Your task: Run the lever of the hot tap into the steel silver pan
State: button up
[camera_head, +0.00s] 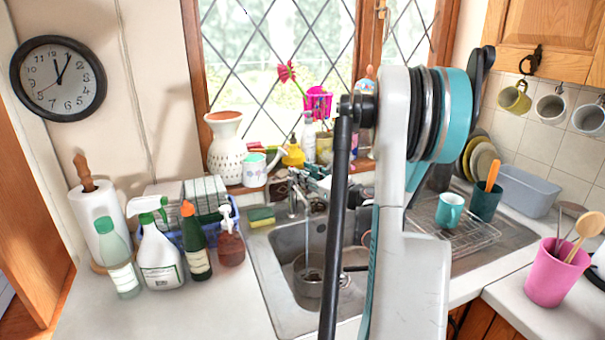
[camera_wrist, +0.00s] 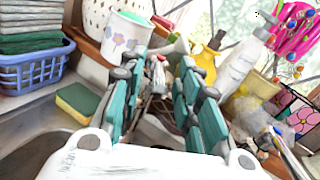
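The steel silver pan (camera_head: 308,276) sits in the sink basin, below the tap (camera_head: 294,194), with its dark handle pointing right. A thin pale vertical streak runs from the spout towards the pan; it looks like water, but I cannot be sure. My gripper (camera_head: 318,184) is at the tap behind the sink, partly hidden by my arm. In the wrist view, my gripper (camera_wrist: 158,76) has its teal fingers apart, with the metal tap top (camera_wrist: 158,72) showing between and beyond them. I cannot tell whether a finger touches the hot lever. The pan is out of the wrist view.
A yellow-green sponge (camera_head: 261,216) lies on the sink's back left corner. A floral mug (camera_head: 254,170), white vase (camera_head: 226,146) and yellow bottle (camera_head: 293,153) crowd the sill near my gripper. Spray bottles stand left; a drying rack (camera_head: 462,238) stands right. The front left counter is clear.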

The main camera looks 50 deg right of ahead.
jog(key=s+a, duration=0.1)
jog(key=s, duration=0.9)
jog(key=shift+s, duration=0.1)
